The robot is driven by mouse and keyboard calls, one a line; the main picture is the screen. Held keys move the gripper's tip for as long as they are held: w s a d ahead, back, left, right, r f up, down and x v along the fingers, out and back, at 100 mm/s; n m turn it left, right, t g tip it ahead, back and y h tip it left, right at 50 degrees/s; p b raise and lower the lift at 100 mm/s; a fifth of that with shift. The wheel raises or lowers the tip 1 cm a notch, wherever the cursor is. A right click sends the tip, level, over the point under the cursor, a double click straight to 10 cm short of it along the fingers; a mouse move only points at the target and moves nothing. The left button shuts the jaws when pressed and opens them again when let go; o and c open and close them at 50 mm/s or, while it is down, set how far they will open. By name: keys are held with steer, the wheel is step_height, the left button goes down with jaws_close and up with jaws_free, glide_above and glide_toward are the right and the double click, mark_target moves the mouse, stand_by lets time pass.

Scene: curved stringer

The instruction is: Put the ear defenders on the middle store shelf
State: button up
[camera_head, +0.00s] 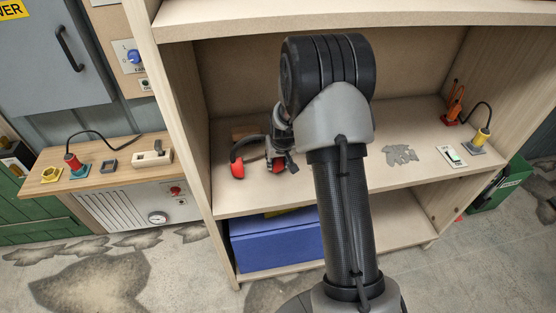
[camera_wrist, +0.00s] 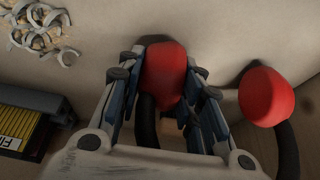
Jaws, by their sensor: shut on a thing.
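The ear defenders have two red cups and a black band. In the head view, one red cup (camera_head: 238,170) shows at the left of the middle shelf (camera_head: 290,192), with the band curving above it. My gripper (camera_head: 280,158) is just right of that cup, shut on the other red cup. In the wrist view, my gripper (camera_wrist: 160,75) has its fingers on both sides of the held cup (camera_wrist: 165,72). The free cup (camera_wrist: 266,97) is to the right, with its black band below. I cannot tell whether the cups touch the shelf board.
Grey flat curved pieces (camera_head: 400,155) and a white switch plate (camera_head: 451,155) lie on the shelf's right half. An orange tool (camera_head: 455,105) and a yellow plug (camera_head: 480,138) stand farther right. A blue box (camera_head: 275,240) is below. The shelf's left upright (camera_head: 180,130) is close.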

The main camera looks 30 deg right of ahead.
steer(key=shift+f, duration=0.25)
steer(key=o, duration=1.2)
steer(key=shift+r, duration=0.1)
steer(key=shift+o, duration=0.2)
steer(key=s+a+r+p, duration=0.1)
steer(key=s+a+r, duration=0.2)
steer(key=s+r, duration=0.35)
steer(key=s+a+r+n+p, duration=0.1)
steer(key=s+a+r, duration=0.2)
steer(key=r, duration=0.7)
steer(key=s+a+r+p, duration=0.1)
steer(key=s+a+r, duration=0.25)
steer(key=r, duration=0.45)
steer(key=s+a+r+n, duration=0.1)
steer(key=s+a+r, duration=0.1)
steer(key=s, duration=0.8)
steer(key=s+a+r+n+y, duration=0.1)
steer(key=s+a+r, duration=0.2)
steer(key=s, duration=0.8)
steer(key=shift+a, duration=1)
